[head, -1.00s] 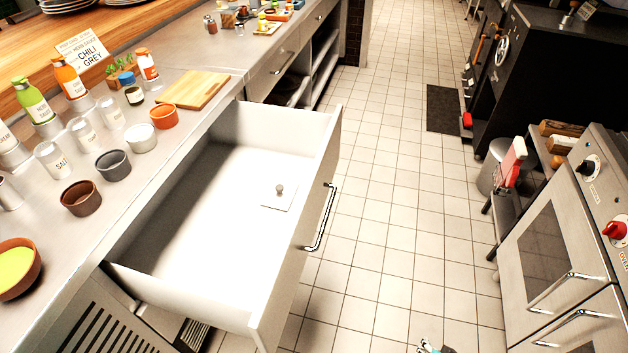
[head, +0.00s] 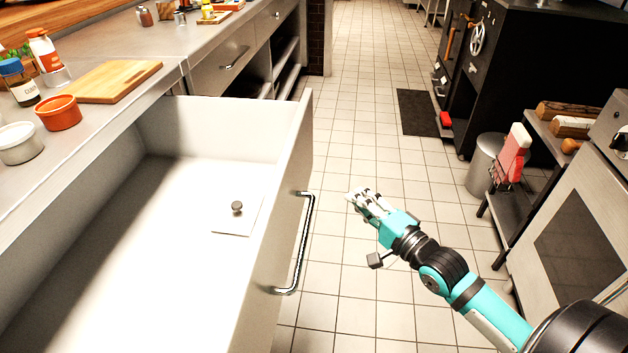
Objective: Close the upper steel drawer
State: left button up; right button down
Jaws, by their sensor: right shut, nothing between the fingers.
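The upper steel drawer (head: 286,215) is pulled far out from the counter on the left in the head view. Its front faces right and carries a chrome bar handle (head: 303,245). Inside lies a small white square plate with a grey knob (head: 237,208); the rest of the visible drawer floor is bare. My right gripper (head: 358,196) is to the right of the drawer front, over the tiled floor, apart from the handle. Its fingers are shut and empty. My left gripper is not in view.
The steel counter (head: 100,118) holds a cutting board (head: 108,80), an orange bowl (head: 58,112) and bottles. The tiled aisle (head: 365,110) between is clear.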

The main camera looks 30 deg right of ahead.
jog(key=b, duration=0.1)
send_near(304, 167)
jog(key=w+d, duration=0.3)
jog(key=a, duration=0.1)
jog(key=w+a, duration=0.1)
jog(key=w+a+b, duration=0.1)
jog(key=shift+w+a+f, duration=0.15)
jog(key=shift+a+f, duration=0.15)
jog(key=shift+a, duration=0.05)
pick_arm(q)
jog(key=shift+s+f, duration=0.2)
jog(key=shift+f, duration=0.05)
